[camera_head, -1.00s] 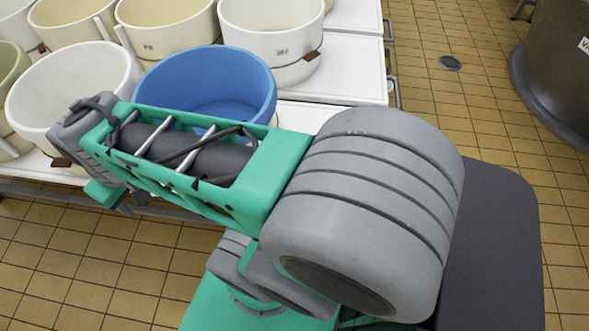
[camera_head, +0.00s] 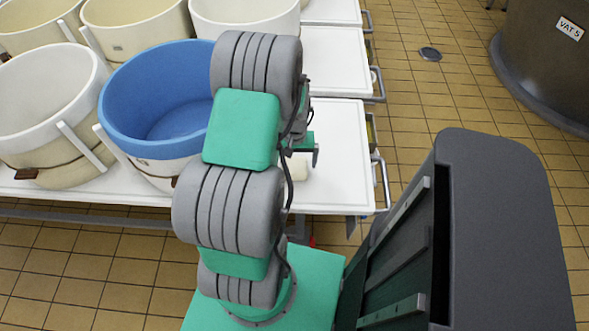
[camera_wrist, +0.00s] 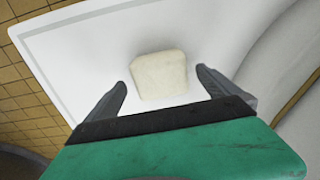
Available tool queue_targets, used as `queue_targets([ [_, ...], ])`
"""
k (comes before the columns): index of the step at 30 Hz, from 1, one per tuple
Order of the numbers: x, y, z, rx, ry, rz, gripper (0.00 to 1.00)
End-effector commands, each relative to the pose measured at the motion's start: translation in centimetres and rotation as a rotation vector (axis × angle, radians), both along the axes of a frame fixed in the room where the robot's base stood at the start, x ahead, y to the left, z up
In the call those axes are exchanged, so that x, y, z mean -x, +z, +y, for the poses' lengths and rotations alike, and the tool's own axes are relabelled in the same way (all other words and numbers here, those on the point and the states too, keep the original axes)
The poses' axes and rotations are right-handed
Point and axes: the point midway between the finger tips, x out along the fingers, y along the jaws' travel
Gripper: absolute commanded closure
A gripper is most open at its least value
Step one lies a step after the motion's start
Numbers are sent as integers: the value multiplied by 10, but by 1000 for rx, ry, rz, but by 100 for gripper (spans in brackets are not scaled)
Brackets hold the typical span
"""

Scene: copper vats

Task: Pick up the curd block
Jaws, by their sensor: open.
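The curd block (camera_wrist: 159,75) is a pale cream block with rounded corners. In the wrist view it lies on a white tabletop, just beyond and between my fingertips. My gripper (camera_wrist: 162,83) is open, one finger to each side of the block, with nothing between the fingers held. In the head view a small part of the block (camera_head: 298,166) shows on the white table beside my arm; my gripper (camera_head: 312,158) is above it, mostly hidden behind the arm. I cannot tell the exact height of the fingers over the block.
A blue-lined tub (camera_head: 160,110) stands left of my arm on the white table (camera_head: 345,150). Cream tubs (camera_head: 50,110) stand further left and behind. The table has a metal rail (camera_head: 383,185) at its right edge. A large dark vat (camera_head: 545,60) stands on the tiled floor at right.

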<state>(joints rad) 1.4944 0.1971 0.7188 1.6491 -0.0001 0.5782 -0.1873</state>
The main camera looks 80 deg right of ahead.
Motion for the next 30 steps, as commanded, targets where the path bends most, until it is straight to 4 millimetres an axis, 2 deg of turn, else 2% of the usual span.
queue_targets([
  [3, 0, -23, 0, -3, 0, 1, 0],
  [6, -1, -38, 0, -2, 0, 1, 0],
  [14, -1, -42, -1, 2, 1, -1, 0],
  [30, -1, -42, -1, 1, 1, 0, 44],
])
